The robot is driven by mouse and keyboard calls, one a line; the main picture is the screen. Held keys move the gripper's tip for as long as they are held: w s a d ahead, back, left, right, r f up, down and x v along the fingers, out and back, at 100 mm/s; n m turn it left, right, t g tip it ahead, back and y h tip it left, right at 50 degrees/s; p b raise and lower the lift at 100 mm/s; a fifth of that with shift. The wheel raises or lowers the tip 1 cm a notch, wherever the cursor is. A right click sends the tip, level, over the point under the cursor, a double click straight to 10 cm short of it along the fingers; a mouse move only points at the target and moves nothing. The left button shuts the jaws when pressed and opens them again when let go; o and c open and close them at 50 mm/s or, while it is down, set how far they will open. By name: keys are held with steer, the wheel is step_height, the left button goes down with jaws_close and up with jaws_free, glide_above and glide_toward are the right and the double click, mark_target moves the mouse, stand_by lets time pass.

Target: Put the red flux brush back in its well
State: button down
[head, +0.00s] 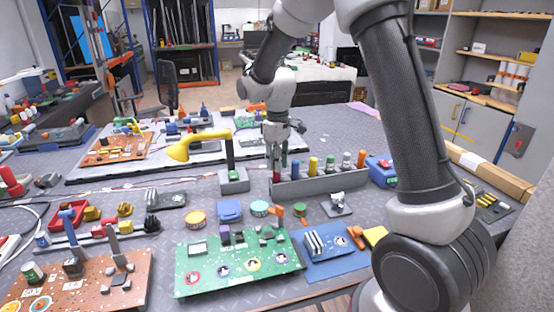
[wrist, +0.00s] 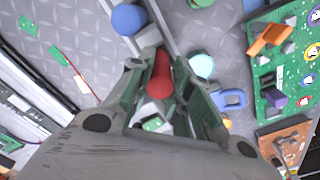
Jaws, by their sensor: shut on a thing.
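My gripper (head: 277,155) points down at the left end of the grey brush rack (head: 320,187) and is shut on the red flux brush (head: 277,177). In the wrist view, the red brush (wrist: 160,76) shows between the two fingers (wrist: 160,60), at the end of the rack (wrist: 155,37). Its lower end is hidden, so I cannot tell whether it sits in a well or just above it. Blue, yellow, green, white and orange brushes stand upright in a row along the rack, to the right of the red one.
A yellow lamp (head: 195,147) on a grey base stands just left of the rack. A green circuit board (head: 238,262), a small blue box (head: 229,210) and round tins (head: 195,218) lie in front. A blue case (head: 381,171) is at the rack's right end.

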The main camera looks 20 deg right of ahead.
steer(key=shift+f, duration=0.95)
steer(key=c, duration=1.2)
jaws_free()
steer(key=shift+c, duration=0.2)
steer(key=shift+r, duration=0.1)
step_height(320, 180, up, 12)
steer(key=shift+f, duration=0.1)
